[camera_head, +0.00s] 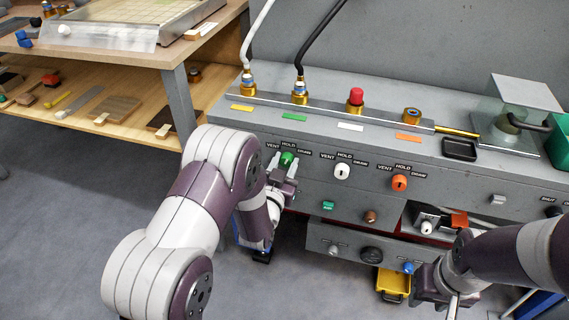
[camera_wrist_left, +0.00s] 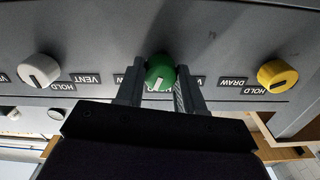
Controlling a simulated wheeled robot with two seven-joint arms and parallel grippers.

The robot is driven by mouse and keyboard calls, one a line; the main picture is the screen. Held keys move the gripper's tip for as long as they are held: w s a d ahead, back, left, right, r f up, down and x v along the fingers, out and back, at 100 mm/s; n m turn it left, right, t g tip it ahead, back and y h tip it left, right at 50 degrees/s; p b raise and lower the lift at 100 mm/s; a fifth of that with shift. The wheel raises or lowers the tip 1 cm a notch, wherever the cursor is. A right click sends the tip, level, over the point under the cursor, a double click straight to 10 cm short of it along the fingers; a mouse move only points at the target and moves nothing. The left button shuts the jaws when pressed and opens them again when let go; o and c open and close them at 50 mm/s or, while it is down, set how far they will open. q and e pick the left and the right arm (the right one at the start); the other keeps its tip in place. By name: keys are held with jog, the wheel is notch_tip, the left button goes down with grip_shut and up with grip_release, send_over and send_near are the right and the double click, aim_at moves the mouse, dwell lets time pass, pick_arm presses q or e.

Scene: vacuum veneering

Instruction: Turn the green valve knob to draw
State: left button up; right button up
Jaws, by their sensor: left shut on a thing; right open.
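The green valve knob (camera_head: 287,158) sits on the front panel of the grey console, below the labels VENT, HOLD and DRAW. My left gripper (camera_head: 283,166) is at this knob, with a finger on each side. In the left wrist view the green knob (camera_wrist_left: 160,73) is between the two fingers (camera_wrist_left: 160,90), and the gripper is shut on it. A light mark shows on its face; the fingers partly cover the labels around it, and I cannot tell its exact setting. My right gripper (camera_head: 446,292) is open at the lower right, by the lower panel, apart from the green knob.
A white knob (camera_head: 342,171) and an orange knob (camera_head: 399,182) are to the right on the same panel. The left wrist view shows a yellow knob (camera_wrist_left: 277,75) beside the green one. An open drawer (camera_head: 428,222) and a yellow bin (camera_head: 393,284) are near my right arm.

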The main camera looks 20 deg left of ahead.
pick_arm(q)
jog(key=m, duration=0.4)
jog(key=shift+m+p, duration=0.4)
jog(key=shift+m, duration=1.4)
jog(key=shift+f+m, duration=0.1)
jog(key=shift+m, duration=0.2)
jog(key=o, duration=1)
jog(key=shift+o, duration=0.2)
jog(key=shift+s, duration=0.1)
jog(key=s+p, duration=0.2)
jog(key=s, duration=1)
jog(key=shift+s+a+p, duration=0.2)
jog(key=shift+s+p, duration=0.1)
jog(key=shift+p, duration=0.1)
